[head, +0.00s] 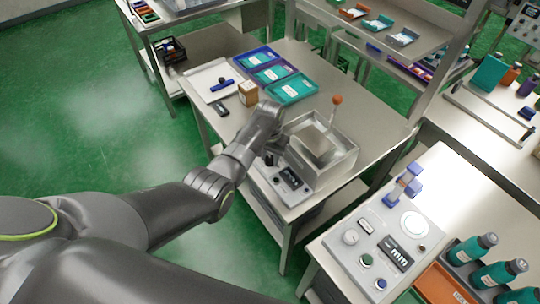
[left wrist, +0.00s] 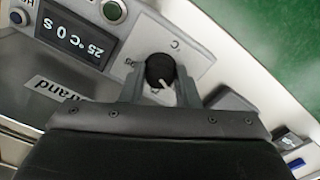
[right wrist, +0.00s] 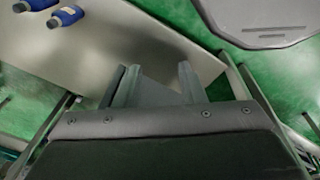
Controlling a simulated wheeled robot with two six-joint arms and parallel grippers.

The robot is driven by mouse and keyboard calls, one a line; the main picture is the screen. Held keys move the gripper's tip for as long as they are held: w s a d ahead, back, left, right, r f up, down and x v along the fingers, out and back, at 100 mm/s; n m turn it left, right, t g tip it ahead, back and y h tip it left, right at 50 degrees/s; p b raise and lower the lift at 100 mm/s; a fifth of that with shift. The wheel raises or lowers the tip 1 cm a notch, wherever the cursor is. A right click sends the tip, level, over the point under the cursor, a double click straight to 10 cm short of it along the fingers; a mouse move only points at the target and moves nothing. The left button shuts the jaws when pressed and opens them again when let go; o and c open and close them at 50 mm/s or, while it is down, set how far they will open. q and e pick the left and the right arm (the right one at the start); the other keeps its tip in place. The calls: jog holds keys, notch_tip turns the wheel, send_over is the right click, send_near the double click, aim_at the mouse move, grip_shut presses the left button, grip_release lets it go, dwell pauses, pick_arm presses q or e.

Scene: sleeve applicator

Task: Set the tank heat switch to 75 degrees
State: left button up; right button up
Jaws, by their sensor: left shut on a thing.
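The tank heat switch (left wrist: 160,68) is a round black knob with a white pointer, on a light plate marked °C, in the left wrist view. My left gripper (left wrist: 161,84) is shut on this knob, one finger on each side. The display (left wrist: 76,38) beside it reads 25 °C 0 S. In the head view my left gripper (head: 270,156) is at the front panel of the metal tank (head: 345,165), and the knob is hidden behind it. My right gripper (right wrist: 154,82) is open and empty in the right wrist view, with a table surface beyond it.
A green button (left wrist: 113,11) is close to the display. Blue and teal trays (head: 290,89) and a small brown box (head: 248,94) are behind the tank. A second control station (head: 352,258) and teal bottles (head: 472,248) stand at the right.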

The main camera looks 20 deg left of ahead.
pick_arm(q)
jog(key=shift+r+m, duration=0.1)
jog(key=shift+m, duration=0.2)
jog(key=shift+m+p, duration=0.45)
jog(key=shift+m, duration=0.05)
jog(key=shift+m+p, duration=0.55)
jog(key=shift+m, duration=0.65)
jog(key=m+p, duration=0.1)
jog(key=m, duration=0.3)
jog(key=shift+m, duration=0.3)
jog(key=shift+w, duration=0.1)
jog(key=o, duration=1)
jog(key=shift+c, duration=0.2)
